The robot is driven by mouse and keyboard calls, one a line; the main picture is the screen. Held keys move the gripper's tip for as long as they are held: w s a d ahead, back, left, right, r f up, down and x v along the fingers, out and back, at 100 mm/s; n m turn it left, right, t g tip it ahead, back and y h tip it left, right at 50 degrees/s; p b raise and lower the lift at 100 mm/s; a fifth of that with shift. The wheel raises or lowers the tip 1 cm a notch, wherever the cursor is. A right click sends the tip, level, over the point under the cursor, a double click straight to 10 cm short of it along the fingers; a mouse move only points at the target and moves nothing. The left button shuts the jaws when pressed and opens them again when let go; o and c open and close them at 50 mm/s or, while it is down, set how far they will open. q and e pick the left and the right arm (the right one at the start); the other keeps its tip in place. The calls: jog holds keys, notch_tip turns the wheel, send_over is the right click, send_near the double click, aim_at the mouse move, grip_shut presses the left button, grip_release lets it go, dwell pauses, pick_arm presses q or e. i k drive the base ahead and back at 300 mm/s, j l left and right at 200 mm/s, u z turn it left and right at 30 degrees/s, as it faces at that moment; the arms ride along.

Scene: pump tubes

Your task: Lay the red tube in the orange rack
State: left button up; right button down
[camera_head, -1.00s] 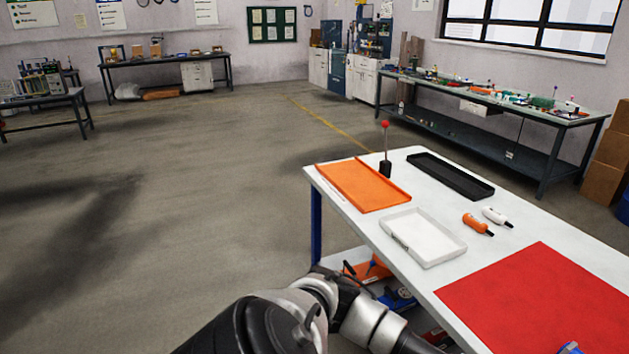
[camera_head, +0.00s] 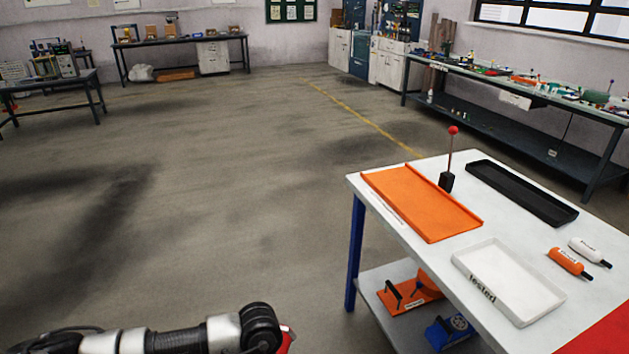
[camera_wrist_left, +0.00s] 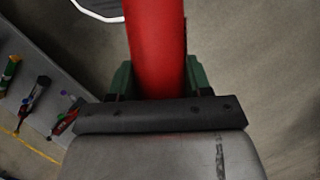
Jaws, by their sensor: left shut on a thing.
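The orange rack (camera_head: 418,203) is an empty shallow tray at the left end of the white table. In the left wrist view the red tube (camera_wrist_left: 156,50) runs up from between the fingers of my left gripper (camera_wrist_left: 158,82), which is shut on it. In the head view my left arm is at the bottom, apart from the table, and a small red piece (camera_head: 287,340) shows beyond its wrist. The left fingers are hidden there. My right gripper is not in view.
On the white table, a white "tested" tray (camera_head: 505,282), a black tray (camera_head: 521,193) and a red-ball rod (camera_head: 449,160) stand near the rack. Orange (camera_head: 569,262) and white (camera_head: 589,251) bottles lie on the right. Open floor lies left of the table.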

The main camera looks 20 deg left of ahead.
aim_at(411, 194)
jog(key=i+j+u, duration=0.25)
jog(key=u, duration=0.25)
jog(key=i+j+u, duration=0.1)
jog(key=i+u, duration=0.25)
jog(key=u, duration=0.15)
jog(key=i+j+z, duration=0.1)
jog(key=i+z, duration=0.15)
jog(key=i+j+z, duration=0.35)
jog(key=z, duration=0.4)
jog(key=i+j+z, duration=0.2)
jog(key=z, duration=0.25)
jog(key=i+j+z, duration=0.25)
jog(key=z, duration=0.25)
jog(key=i+j+z, duration=0.1)
jog(key=j+z, duration=0.2)
jog(key=z, duration=0.15)
